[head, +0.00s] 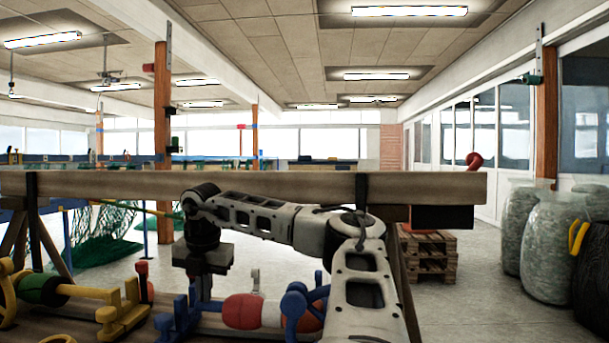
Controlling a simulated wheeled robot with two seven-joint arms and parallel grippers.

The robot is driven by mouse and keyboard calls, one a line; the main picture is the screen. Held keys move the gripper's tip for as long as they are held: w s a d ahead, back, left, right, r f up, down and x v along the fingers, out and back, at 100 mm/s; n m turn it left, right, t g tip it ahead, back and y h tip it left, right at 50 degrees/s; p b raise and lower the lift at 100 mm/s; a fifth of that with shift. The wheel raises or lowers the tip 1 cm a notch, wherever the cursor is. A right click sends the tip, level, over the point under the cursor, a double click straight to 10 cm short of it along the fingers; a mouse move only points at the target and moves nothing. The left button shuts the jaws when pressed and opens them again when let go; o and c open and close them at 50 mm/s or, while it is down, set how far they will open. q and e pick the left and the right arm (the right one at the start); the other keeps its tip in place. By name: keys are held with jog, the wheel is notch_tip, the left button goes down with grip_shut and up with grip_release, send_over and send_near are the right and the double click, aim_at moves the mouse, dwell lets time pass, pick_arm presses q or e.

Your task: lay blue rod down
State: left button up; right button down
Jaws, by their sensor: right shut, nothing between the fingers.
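Blue parts lie on the wooden bench in the head view: a blue forked piece (183,320) at left and a blue knobbed piece (296,306) at right. A red and white float (249,312) sits between them, and a blue rod seems to run through it, mostly hidden. My right gripper (204,288) points down just above the left blue piece, shut and empty. I cannot tell whether its tips touch the blue piece. My right forearm covers the right end of the blue parts. My left gripper is not in view.
A yellow rod (88,292) with a green float (42,289) lies at left, by a yellow holder (122,318). A wooden beam (270,186) crosses above the bench. Pallets (428,258) and filled sacks (550,240) stand on the floor at right.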

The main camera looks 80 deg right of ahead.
jog(key=shift+a+f, duration=0.2)
jog(key=shift+f, duration=0.2)
pick_arm(q)
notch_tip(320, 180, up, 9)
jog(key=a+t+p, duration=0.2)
jog(key=p, duration=0.3)
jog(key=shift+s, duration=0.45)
pick_arm(e)
jog(key=w+v, duration=0.1)
jog(key=v, duration=1.3)
jog(key=shift+w+r, duration=0.25)
jog(key=shift+r, duration=0.25)
pick_arm(q)
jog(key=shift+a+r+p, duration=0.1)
jog(key=shift+p, duration=0.2)
pick_arm(e)
jog(key=shift+d, duration=0.15)
